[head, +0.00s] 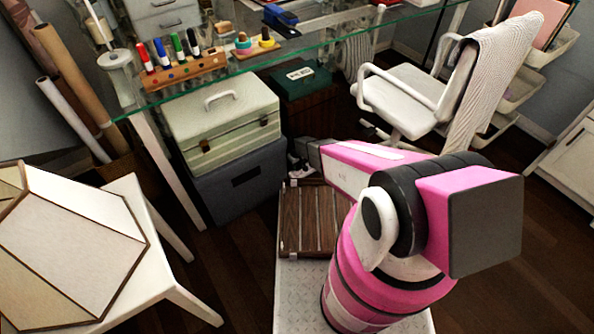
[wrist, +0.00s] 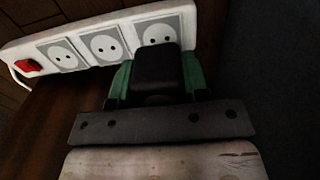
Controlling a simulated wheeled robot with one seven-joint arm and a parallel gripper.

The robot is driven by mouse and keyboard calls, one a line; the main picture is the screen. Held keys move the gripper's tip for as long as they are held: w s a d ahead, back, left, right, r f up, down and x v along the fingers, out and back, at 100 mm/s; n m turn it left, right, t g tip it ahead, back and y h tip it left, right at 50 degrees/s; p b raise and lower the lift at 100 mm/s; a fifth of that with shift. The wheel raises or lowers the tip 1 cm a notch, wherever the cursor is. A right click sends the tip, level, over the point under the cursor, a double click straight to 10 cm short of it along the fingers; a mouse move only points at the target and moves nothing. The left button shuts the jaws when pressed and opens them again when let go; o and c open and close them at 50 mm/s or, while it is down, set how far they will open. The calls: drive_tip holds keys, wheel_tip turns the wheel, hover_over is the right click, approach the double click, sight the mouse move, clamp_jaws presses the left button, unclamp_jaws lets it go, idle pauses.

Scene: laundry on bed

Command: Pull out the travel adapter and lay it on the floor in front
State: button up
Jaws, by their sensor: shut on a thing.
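The travel adapter (wrist: 157,68) is a black block in the wrist view. My gripper (wrist: 157,78) is shut on it, with a green finger on each side. The adapter is in front of a white power strip (wrist: 88,22) and covers the lower part of its rightmost visible socket (wrist: 158,29). Its pins are hidden, so I cannot tell whether it is in the socket. In the head view, my gripper end (head: 309,154) points left, low beneath the glass desk, and the adapter cannot be made out.
A red switch (wrist: 28,67) is at the strip's left end. In the head view, a grey storage box (head: 240,182) stands left of my gripper, and a white chair (head: 405,100) stands behind. A slatted wooden thing (head: 310,225) lies nearer. Dark floor (head: 245,270) shows bare at the front left.

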drive_tip(key=shift+r, duration=1.15)
